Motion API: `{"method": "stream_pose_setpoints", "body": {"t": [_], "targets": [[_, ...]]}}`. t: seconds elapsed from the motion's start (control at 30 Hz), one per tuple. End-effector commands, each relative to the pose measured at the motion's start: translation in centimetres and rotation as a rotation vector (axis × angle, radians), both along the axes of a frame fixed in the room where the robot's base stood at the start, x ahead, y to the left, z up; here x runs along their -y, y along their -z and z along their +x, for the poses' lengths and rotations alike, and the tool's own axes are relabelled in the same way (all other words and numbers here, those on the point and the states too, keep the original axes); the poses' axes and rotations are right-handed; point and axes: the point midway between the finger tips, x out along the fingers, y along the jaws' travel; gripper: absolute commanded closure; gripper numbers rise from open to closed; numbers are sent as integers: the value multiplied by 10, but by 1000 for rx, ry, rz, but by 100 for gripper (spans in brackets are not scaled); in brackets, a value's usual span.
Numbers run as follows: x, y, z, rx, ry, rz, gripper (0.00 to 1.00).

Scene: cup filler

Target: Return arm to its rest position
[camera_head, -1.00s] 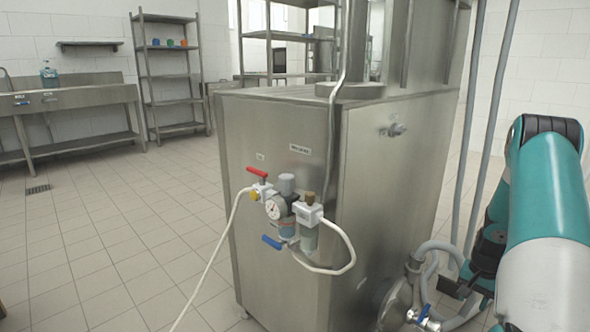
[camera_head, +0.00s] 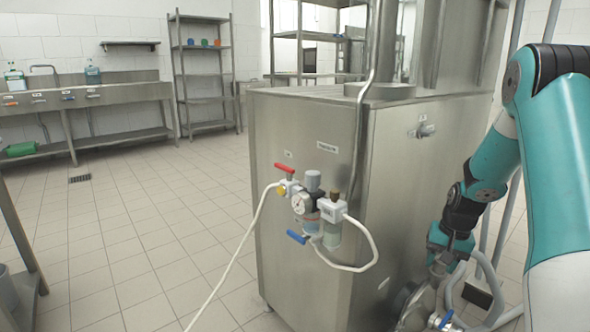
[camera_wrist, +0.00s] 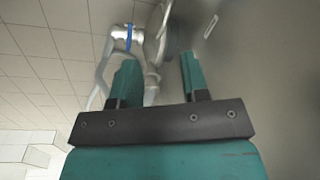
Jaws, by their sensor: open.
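My teal arm (camera_head: 570,150) stands at the right of the head view, its upper links bent with the forearm reaching down and left. My gripper (camera_head: 440,258) hangs low beside the right side of the steel filler cabinet (camera_head: 300,240), above a round metal pump part (camera_head: 415,308). In the wrist view my gripper (camera_wrist: 158,72) shows two teal fingers spread apart with nothing held between them. Beyond the fingers is a metal pipe fitting with a blue-banded part (camera_wrist: 128,38). I cannot tell how far the fingertips are from it.
A sink bench (camera_head: 80,95) and a shelf rack (camera_head: 205,75) stand at the back left. The tiled floor (camera_head: 150,230) is mostly clear.

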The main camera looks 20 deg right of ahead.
Motion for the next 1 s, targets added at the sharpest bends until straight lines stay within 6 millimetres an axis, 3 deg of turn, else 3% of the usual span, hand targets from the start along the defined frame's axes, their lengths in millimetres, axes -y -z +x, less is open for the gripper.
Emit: {"method": "stream_pose_setpoints", "body": {"t": [0.1,0.23,0.4,0.5,0.7,0.83,1.0], "targets": [[-79,-48,25,46,-209,14,58],[-173,-94,25,89,-457,42,58],[-289,-144,-16,141,-797,87,58],[-336,-162,-51,164,-971,109,58],[-395,-184,-125,198,-1260,150,58],[-417,-191,-174,217,-1430,175,58],[-417,-236,-173,212,-1429,176,58]]}}
